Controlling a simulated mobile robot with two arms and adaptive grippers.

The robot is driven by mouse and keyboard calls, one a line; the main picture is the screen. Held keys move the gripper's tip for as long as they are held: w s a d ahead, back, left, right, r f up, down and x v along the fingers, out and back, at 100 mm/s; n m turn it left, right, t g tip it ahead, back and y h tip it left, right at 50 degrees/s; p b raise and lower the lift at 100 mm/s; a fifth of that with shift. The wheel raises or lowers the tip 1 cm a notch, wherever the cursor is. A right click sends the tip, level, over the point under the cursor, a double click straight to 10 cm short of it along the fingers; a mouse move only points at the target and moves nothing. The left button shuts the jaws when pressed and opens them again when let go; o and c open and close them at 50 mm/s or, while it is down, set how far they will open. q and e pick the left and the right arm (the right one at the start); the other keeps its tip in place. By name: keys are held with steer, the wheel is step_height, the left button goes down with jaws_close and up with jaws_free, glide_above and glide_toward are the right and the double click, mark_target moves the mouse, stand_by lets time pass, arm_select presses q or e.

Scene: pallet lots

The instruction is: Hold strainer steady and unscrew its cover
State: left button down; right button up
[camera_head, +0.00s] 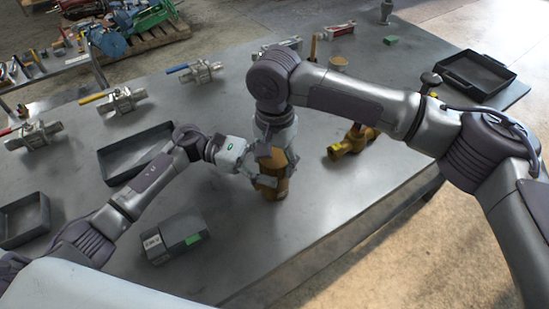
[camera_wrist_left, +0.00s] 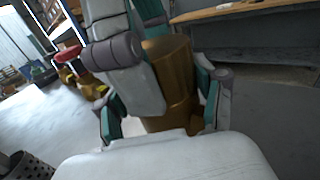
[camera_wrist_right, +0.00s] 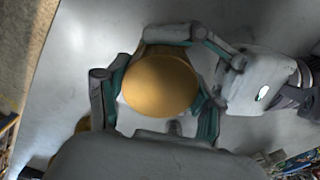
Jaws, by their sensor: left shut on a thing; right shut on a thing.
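The brass strainer (camera_head: 273,190) stands on the grey metal table, near its middle. My left gripper (camera_head: 264,172) comes in from the left and is shut around the strainer's body. In the left wrist view the brass body (camera_wrist_left: 172,85) sits between the fingers. My right gripper (camera_head: 277,150) points down from above and is shut around the strainer's top. In the right wrist view the round brass cover (camera_wrist_right: 160,84) shows between the fingers. My right arm and gripper hide much of the upper strainer in the head view.
A grey box with a green label (camera_head: 173,236) lies at front left. Black trays stand at the left (camera_head: 137,151) and back right (camera_head: 476,74). Several valves with coloured handles (camera_head: 122,101) line the back left. Another brass fitting (camera_head: 352,141) lies right of the strainer.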

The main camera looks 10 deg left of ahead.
steer(key=n, duration=0.9)
steer(key=o, duration=1.3)
